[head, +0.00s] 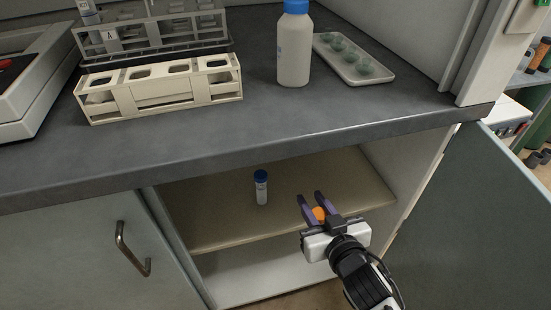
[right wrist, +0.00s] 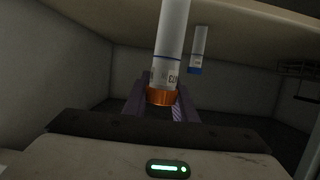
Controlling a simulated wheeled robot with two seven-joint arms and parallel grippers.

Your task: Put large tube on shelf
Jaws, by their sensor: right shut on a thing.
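My right gripper (head: 311,198) is at the open cabinet's shelf, shut on a large tube with an orange cap (head: 319,214). In the head view only the cap shows between the purple fingers. In the right wrist view the tube's white, printed body (right wrist: 173,35) runs from the cap past the fingers. The picture there is upside down. The cabinet shelf (head: 220,222) is a beige board under the counter. I cannot tell whether the held tube touches it. My left gripper is not in view.
A blue-capped tube (head: 261,188) stands upright on the shelf, left of my gripper; the right wrist view shows it too (right wrist: 200,45). The open cabinet door (head: 480,210) is on the right. A beige rack (head: 160,93), bottle (head: 294,50) and tray (head: 350,62) stand on the counter above.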

